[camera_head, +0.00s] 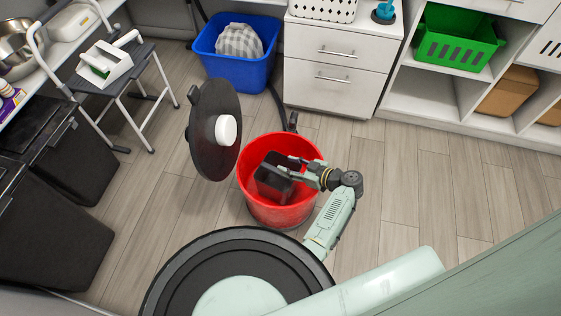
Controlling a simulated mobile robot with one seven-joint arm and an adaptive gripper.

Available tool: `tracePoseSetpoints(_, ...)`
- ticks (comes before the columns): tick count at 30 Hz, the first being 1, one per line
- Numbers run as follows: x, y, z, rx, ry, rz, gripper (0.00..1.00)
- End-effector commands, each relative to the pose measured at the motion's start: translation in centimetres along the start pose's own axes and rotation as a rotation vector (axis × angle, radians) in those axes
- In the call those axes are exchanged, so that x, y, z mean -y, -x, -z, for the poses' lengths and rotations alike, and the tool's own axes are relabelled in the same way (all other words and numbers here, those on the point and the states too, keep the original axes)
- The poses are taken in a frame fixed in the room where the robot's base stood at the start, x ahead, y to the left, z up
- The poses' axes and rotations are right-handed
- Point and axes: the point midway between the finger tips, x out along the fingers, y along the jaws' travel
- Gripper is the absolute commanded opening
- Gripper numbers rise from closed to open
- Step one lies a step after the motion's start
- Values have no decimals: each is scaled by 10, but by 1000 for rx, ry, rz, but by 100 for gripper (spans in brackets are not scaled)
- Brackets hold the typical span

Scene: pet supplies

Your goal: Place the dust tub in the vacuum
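The vacuum is a red round bucket (283,212) standing on the floor in the middle. Its dark round lid (205,140), with a white knob, stands open at the left of the rim. The dust tub (268,182) is a dark grey open box. It sits within the vacuum's opening and looks slightly tilted; its lower part is hidden, so I cannot tell if it touches the bottom. My gripper (289,167) reaches in from the right over the red rim, its fingers closed around the tub's right edge.
A dark hose (277,105) runs behind the vacuum. A blue bin (237,72) with a cloth stands behind. White drawers (335,83) are at the back, shelves with a green crate (458,50) at right. A step stool (122,85) and black bins (55,225) are at left.

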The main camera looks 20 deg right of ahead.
Motion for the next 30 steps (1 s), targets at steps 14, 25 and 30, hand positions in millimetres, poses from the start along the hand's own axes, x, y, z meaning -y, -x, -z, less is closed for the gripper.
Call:
tracePoseSetpoints(14, 1, 71, 0, 0, 2, 5, 40)
tracePoseSetpoints(25, 1, 73, 0, 0, 2, 5, 40)
tracePoseSetpoints(30, 1, 72, 0, 0, 2, 5, 40)
